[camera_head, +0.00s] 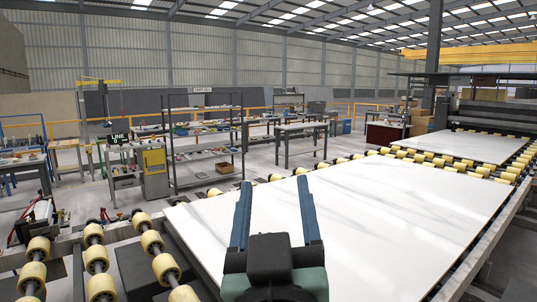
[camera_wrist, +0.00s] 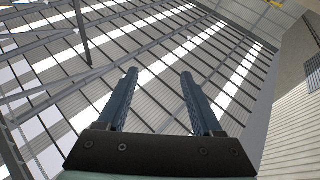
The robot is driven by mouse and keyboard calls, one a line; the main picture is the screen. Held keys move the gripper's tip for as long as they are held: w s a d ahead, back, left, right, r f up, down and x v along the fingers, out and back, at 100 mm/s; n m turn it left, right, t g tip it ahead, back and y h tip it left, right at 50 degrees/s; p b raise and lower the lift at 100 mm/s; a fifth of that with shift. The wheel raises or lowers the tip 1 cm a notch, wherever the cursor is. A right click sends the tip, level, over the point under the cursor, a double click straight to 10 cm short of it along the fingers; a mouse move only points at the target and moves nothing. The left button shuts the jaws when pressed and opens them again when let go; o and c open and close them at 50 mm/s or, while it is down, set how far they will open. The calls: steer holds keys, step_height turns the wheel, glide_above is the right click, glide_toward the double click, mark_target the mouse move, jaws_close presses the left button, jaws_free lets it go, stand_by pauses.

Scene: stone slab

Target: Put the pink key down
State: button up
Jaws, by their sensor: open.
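I see no pink key in either view. My gripper (camera_head: 274,184) is open in the head view, its two blue fingers spread apart and pointing up and away over the white stone slab. In the wrist view my gripper (camera_wrist: 158,74) also shows open, with nothing between its fingers and only the roof behind them. The large white slab (camera_head: 400,215) lies flat on the roller line in front of me, and my gripper hides part of its near left side.
Yellow rollers (camera_head: 150,242) line the slab's left and near side. A second slab (camera_head: 470,146) lies farther along. A shelf rack (camera_head: 205,140), a yellow-and-grey control box (camera_head: 154,173) and workbenches (camera_head: 300,130) stand on the floor behind. The air around my gripper looks clear.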

steer(key=s+r+m+t, duration=0.1)
steer(key=s+r+t, duration=0.4)
steer(key=s+r, duration=0.4)
step_height(320, 180, up, 5)
steer(key=shift+s+a+m, duration=0.3)
steer(key=shift+s+a, duration=0.1)
step_height(320, 180, down, 6)
steer(key=b, duration=0.5)
steer(key=shift+b, duration=0.4)
